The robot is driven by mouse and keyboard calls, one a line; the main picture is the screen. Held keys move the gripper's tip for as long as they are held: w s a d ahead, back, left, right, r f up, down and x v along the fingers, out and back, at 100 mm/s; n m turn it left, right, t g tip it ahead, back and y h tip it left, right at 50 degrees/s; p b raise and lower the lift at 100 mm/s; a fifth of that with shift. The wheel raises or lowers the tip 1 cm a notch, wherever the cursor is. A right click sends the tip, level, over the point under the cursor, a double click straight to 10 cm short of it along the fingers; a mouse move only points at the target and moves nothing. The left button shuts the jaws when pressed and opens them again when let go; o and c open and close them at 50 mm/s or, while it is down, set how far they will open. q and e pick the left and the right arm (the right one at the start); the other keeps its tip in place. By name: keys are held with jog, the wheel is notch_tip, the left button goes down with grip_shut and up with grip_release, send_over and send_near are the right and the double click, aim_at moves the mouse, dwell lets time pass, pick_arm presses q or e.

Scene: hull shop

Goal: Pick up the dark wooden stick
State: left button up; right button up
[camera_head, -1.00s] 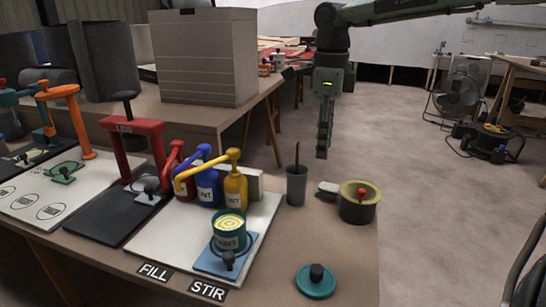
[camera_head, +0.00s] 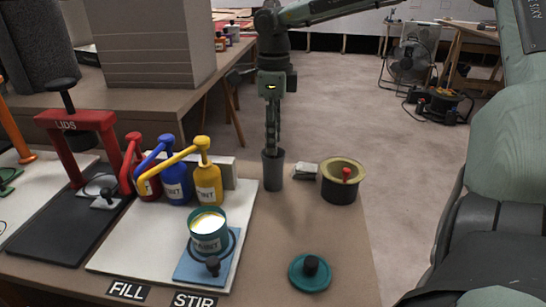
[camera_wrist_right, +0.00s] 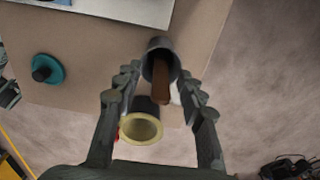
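My right gripper (camera_head: 272,146) points straight down over the grey cup (camera_head: 273,172), its fingertips close to the rim. In the right wrist view the dark wooden stick (camera_wrist_right: 161,88) leans out of the cup (camera_wrist_right: 160,52) and lies between the two spread fingers, with gaps on both sides. The gripper is open and the stick is not gripped. In the head view the stick is hidden behind the fingers. My left gripper is in neither view.
Right of the cup stand a small pale block (camera_head: 306,171) and a dark pot with a tan rim and red knob (camera_head: 342,183). A teal lid (camera_head: 310,272) lies in front. An open paint can (camera_head: 208,230) and pump bottles (camera_head: 207,184) stand to the left.

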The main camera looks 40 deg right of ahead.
jog(key=shift+f, duration=0.35)
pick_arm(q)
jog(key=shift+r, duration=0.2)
pick_arm(e)
jog(key=shift+w, duration=0.1)
jog(key=c, duration=0.9)
jog(key=shift+o, duration=0.2)
jog(key=shift+r, duration=0.15)
